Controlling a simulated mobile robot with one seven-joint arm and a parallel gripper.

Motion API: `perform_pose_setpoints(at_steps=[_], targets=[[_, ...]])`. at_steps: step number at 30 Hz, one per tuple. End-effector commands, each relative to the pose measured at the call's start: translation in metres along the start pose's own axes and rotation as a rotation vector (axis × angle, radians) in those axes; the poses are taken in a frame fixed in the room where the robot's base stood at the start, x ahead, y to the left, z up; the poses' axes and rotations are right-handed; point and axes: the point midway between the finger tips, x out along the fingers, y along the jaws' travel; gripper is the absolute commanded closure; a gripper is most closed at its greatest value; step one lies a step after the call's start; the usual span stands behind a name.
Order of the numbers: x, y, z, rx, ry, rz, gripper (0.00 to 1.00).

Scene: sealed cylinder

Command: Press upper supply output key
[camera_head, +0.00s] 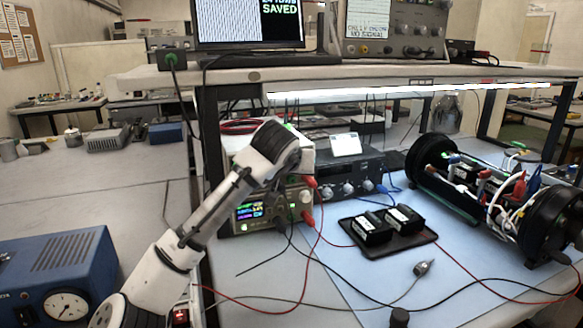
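Bench supplies stand stacked at the centre of the bench. The lower supply (272,209) has a lit colour display, a knob and red leads at its right side. A paler box (307,158) sits above it, and my arm covers most of its front. I take this box for the upper supply, but its output key is hidden and I cannot read its front. My arm rises from the lower left and its end lies in front of this box. My gripper's fingers do not show, so I cannot tell whether anything touches the key.
A dark instrument with knobs (352,178) stands to the right with a white card on top. A black tray (382,243) holds black modules on the blue mat. An open cylinder assembly (490,195) lies at right. Red and black leads cross the bench. A shelf (450,73) runs above.

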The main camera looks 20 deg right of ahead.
Motion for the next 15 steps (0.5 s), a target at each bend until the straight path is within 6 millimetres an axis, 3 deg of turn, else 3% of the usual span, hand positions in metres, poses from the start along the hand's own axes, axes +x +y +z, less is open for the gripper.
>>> perform_pose_setpoints(at_steps=[15], targets=[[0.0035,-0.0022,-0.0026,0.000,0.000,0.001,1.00]])
